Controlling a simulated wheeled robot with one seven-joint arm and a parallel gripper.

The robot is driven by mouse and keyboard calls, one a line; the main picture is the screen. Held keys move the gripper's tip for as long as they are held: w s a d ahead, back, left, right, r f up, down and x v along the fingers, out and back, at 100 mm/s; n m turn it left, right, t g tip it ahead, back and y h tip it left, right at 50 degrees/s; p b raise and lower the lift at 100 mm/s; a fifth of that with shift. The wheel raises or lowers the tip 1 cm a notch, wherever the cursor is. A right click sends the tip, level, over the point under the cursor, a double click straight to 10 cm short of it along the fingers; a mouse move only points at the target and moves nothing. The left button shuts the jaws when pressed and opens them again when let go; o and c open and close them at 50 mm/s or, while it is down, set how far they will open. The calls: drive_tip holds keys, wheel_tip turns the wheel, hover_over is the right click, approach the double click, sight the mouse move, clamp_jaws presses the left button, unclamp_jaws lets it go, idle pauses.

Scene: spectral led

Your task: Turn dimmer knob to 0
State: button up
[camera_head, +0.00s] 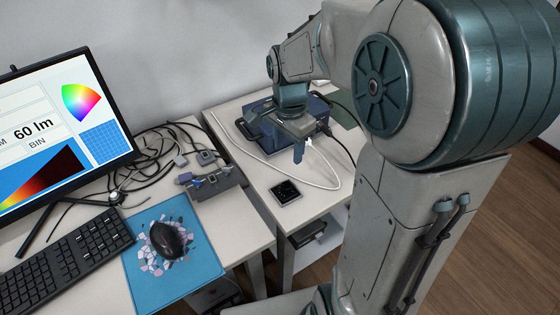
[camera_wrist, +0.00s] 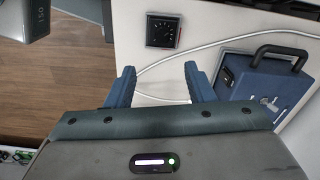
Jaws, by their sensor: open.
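The dimmer is a small black square panel (camera_head: 286,191) lying on the white table, near its front edge. In the wrist view the same dimmer (camera_wrist: 162,31) shows a round dial with light marks around it; the setting is too small to read. My gripper (camera_head: 303,150) is above the table, behind the dimmer and apart from it. In the wrist view the two blue fingers of my gripper (camera_wrist: 160,82) are spread with nothing between them, and the dimmer lies beyond the fingertips.
A blue box with a handle (camera_head: 272,130) stands behind my gripper. A white cable (camera_wrist: 205,43) runs between the fingers and the dimmer. A monitor (camera_head: 60,125), keyboard (camera_head: 70,253), mouse (camera_head: 168,239) and small grey device (camera_head: 208,182) are on the left desk. Wooden floor lies beyond the table edge.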

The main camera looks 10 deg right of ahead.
sight(286, 185)
drive_tip(key=shift+m, duration=0.3)
drive_tip(key=f, duration=0.4)
drive_tip(key=f+b, duration=0.1)
drive_tip(key=f, duration=0.9)
drive_tip(key=shift+w, duration=0.35)
drive_tip(key=c, duration=1)
